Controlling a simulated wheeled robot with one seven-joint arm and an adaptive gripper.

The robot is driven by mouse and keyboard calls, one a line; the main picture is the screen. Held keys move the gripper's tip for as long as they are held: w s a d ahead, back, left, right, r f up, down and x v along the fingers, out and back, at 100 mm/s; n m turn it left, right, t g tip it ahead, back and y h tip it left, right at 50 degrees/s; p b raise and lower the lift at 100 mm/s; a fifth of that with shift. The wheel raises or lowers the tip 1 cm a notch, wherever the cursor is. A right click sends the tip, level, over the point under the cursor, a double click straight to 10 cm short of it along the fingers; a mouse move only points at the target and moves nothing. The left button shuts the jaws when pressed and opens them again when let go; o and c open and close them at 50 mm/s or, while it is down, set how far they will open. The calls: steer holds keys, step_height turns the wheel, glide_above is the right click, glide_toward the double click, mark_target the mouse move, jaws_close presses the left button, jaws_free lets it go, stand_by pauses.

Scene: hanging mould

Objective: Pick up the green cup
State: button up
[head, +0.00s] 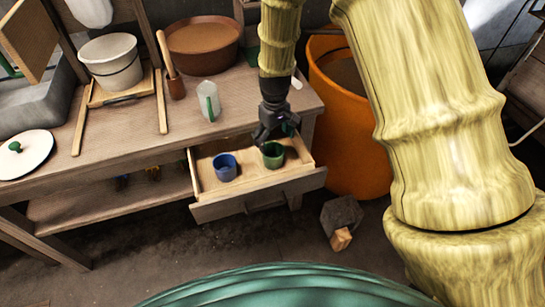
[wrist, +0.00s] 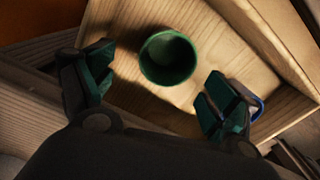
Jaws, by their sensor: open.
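The green cup (head: 273,155) stands upright in the right part of an open wooden drawer (head: 250,192). In the wrist view the green cup (wrist: 167,57) is seen from above, its mouth open. My gripper (head: 274,135) is over the drawer, just above and behind the cup in the head view. In the wrist view my gripper (wrist: 155,92) is open, with its two green-padded fingers apart. The cup is between and a little beyond them, with no contact visible.
A blue cup (head: 225,167) stands left of the green cup in the drawer; its rim (wrist: 258,106) shows behind my right finger in the wrist view. On the bench are a clear jug (head: 208,101), a brown basin (head: 203,50) and a white bucket (head: 111,64). An orange barrel (head: 352,180) stands right.

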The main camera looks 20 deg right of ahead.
mark_target(273, 151)
steer(key=shift+s+a+f, duration=0.15)
steer(key=shift+s+f, duration=0.05)
steer(key=shift+f, duration=0.4)
steer(key=f, duration=0.3)
steer(key=shift+s+a+p, duration=0.2)
steer(key=shift+p, duration=0.2)
steer(key=shift+f, duration=0.7)
steer(key=c, duration=1.2)
